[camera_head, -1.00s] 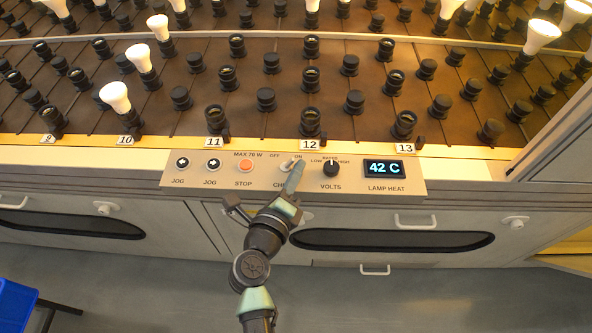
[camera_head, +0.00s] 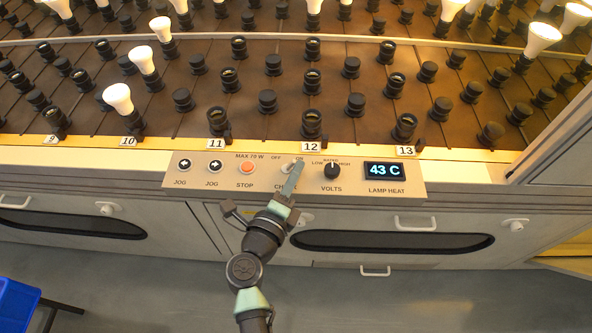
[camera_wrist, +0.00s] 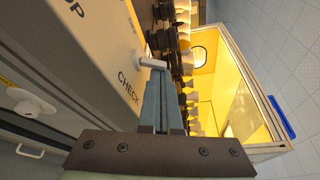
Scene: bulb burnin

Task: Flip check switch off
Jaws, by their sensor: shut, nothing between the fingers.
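The check switch (camera_head: 287,168) is a small pale toggle on the beige control panel (camera_head: 350,186), between the labels OFF and ON. In the wrist view the toggle (camera_wrist: 151,63) sticks out above the word CHECK. My gripper (camera_head: 294,172) is shut and empty, with its fingertips beside the toggle on its right, the ON side. In the wrist view the closed fingertips (camera_wrist: 157,74) are right at the toggle's end; I cannot tell for sure whether they touch. The fingers partly cover the CHECK label and part of the switch in the head view.
On the panel, two JOG buttons (camera_head: 184,165) and an orange STOP button (camera_head: 246,168) lie left of the switch. The VOLTS knob (camera_head: 332,171) and a LAMP HEAT display (camera_head: 384,170) reading 43 C lie right. Sockets and lit bulbs (camera_head: 118,98) stand behind.

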